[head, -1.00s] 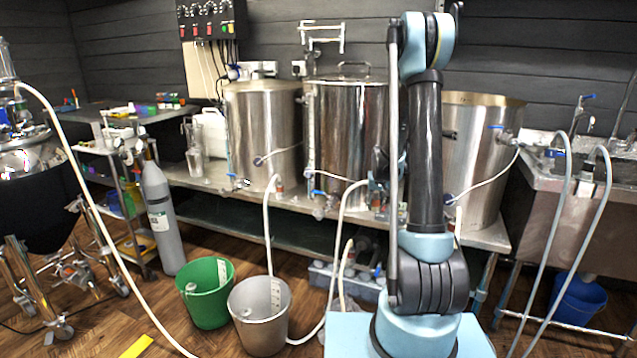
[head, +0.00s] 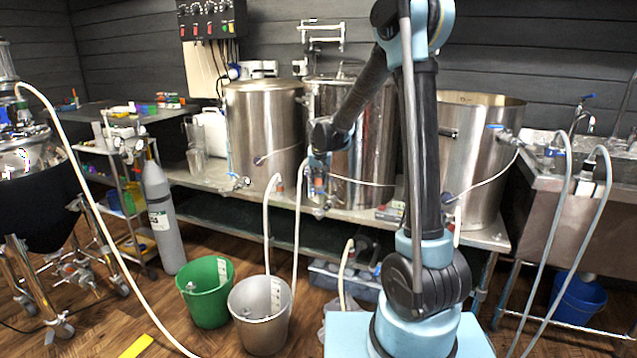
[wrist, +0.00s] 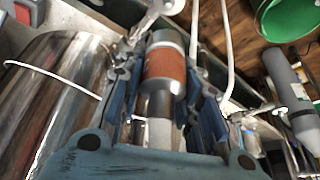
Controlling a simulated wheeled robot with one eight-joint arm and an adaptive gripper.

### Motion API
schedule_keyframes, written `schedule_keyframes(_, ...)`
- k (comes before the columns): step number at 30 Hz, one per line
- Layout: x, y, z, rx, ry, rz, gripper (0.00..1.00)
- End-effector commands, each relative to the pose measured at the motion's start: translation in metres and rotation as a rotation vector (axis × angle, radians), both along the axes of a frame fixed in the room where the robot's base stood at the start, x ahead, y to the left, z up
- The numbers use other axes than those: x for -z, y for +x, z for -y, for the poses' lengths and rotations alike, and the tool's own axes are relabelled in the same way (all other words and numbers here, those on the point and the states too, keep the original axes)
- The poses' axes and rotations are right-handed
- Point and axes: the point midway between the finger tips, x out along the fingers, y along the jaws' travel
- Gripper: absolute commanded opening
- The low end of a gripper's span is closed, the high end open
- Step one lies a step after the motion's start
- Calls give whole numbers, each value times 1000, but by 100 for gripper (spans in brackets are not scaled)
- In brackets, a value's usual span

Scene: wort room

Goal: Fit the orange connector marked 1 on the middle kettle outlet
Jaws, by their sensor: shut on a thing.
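My gripper (head: 318,180) is in front of the left part of the middle kettle (head: 362,120), close above its outlet (head: 321,208). In the wrist view the gripper is shut on the orange connector (wrist: 166,70), an orange ribbed sleeve with a pale band and a metal end. The connector lies between the blue fingers, and its mark cannot be read. A bright metal fitting (wrist: 155,10) shows just beyond it. I cannot tell whether connector and outlet touch. A white hose (head: 298,235) hangs from near the gripper toward the grey bucket.
The left kettle (head: 262,125) and right kettle (head: 482,150) stand on the same steel bench. Another white hose (head: 267,230) drops from an orange fitting by the left kettle. A grey bucket (head: 245,315) and green bucket (head: 207,310) stand on the floor below.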

Motion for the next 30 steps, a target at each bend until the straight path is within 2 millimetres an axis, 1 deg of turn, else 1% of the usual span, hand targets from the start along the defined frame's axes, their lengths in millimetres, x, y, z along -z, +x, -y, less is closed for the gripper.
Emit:
schedule_keyframes(5, 11, 0, 0, 0, 0, 0, 3)
schedule_keyframes(15, 43, 0, -1, -1, 1, 0, 3)
schedule_keyframes(21, 60, -1, -1, -2, 0, 0, 3)
schedule_keyframes(30, 70, -1, -1, -2, 0, 0, 3)
